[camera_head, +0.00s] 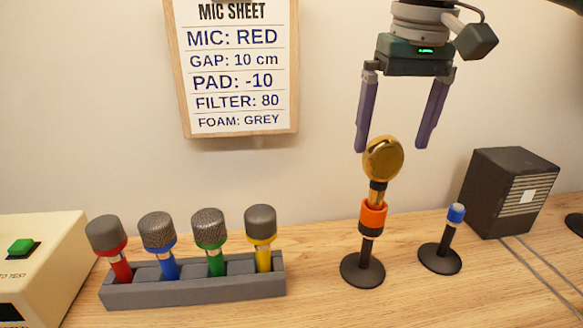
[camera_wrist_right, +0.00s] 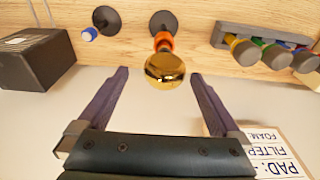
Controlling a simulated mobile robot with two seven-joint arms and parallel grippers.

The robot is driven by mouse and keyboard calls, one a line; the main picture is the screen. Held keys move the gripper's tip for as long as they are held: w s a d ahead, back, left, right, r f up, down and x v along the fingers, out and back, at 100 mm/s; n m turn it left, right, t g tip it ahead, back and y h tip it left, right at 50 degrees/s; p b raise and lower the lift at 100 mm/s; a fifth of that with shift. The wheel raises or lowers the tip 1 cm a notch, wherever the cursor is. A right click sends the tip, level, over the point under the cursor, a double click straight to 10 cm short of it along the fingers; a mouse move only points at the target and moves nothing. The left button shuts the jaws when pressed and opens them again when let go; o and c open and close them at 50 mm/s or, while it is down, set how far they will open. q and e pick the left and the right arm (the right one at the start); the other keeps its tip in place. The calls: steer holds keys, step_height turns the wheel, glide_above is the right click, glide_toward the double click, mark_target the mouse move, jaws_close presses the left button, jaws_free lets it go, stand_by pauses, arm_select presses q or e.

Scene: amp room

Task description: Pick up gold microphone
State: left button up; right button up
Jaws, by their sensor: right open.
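The gold microphone (camera_head: 383,159) has a round gold head and stands upright on a stand with an orange collar (camera_head: 373,215) and a dark round base (camera_head: 362,270). My right gripper (camera_head: 388,148) is open and points down, its two purple fingers spread above and around the top of the gold head in the head view. In the right wrist view the gold head (camera_wrist_right: 165,70) lies between and just beyond the fingertips (camera_wrist_right: 158,73). I see no contact. My left gripper is not in view.
A grey rack (camera_head: 195,288) holds several microphones with red, blue, green and yellow bands. A small blue-topped stand (camera_head: 441,245) and a dark box (camera_head: 508,190) are to the right. A mic sheet (camera_head: 233,70) hangs on the wall. A cream box with a green button (camera_head: 22,247) is at left.

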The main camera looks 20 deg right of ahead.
mark_target(381, 165)
steer(key=f, duration=0.2)
steer(key=w+f, duration=0.1)
steer(key=f, duration=0.2)
steer(key=shift+w+a+f, duration=0.15)
steer(key=shift+a+f, duration=0.05)
steer(key=shift+f, duration=0.15)
jaws_close()
stand_by(0.5)
